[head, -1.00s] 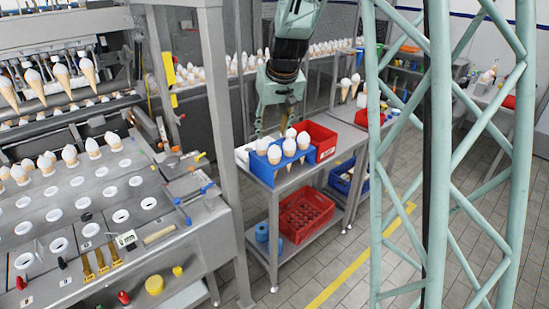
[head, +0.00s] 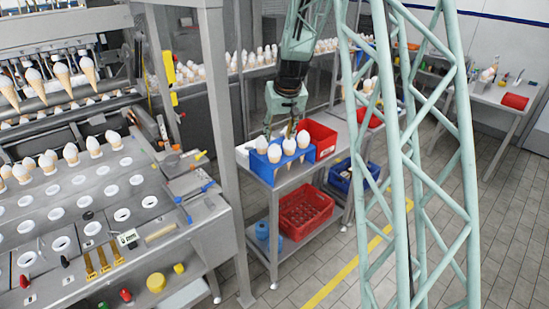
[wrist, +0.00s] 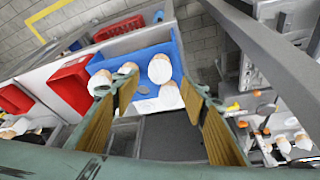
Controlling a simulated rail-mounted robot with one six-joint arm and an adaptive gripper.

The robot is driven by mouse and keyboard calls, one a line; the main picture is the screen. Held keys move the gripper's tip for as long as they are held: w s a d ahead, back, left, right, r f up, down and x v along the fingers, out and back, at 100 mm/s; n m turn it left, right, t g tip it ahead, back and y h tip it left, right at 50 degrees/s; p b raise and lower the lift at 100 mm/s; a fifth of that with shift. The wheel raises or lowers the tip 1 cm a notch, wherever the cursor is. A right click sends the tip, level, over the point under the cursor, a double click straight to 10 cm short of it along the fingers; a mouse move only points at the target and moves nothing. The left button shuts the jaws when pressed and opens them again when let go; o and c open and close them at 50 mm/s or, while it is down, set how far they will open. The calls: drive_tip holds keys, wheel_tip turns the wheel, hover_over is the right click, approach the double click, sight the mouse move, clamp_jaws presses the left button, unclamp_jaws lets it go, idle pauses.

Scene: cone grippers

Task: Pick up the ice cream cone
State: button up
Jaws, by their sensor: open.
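Several ice cream cones with white tops, one of them here (head: 289,146), stand upright in a blue holder (head: 262,167) on a metal table. My gripper (head: 281,133) hangs just above and behind the cones in the head view, pointing down. In the wrist view my gripper (wrist: 158,88) is open, with its two tan-padded fingers spread wide. Nothing is held. The cones' lower parts are hidden in the wrist view.
A red bin (head: 321,134) stands right behind the holder. A red crate (head: 306,212) and blue rolls (head: 262,233) sit on the shelf below. The cone machine (head: 110,215) is at left. More cones line a rear counter.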

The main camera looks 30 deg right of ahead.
sight(276, 149)
drive_tip(key=shift+x, duration=3.95)
drive_tip(key=shift+w+f, duration=0.15)
drive_tip(key=shift+f, duration=0.15)
drive_tip(key=shift+f, duration=0.1)
drive_tip(key=shift+w+x, duration=0.15)
drive_tip(key=shift+x, duration=1.1)
drive_tip(key=shift+w+x, duration=0.2)
drive_tip(key=shift+x, duration=1.1)
drive_tip(key=shift+c, duration=0.7)
drive_tip(key=shift+r, duration=0.2)
drive_tip(key=shift+c, duration=1.4)
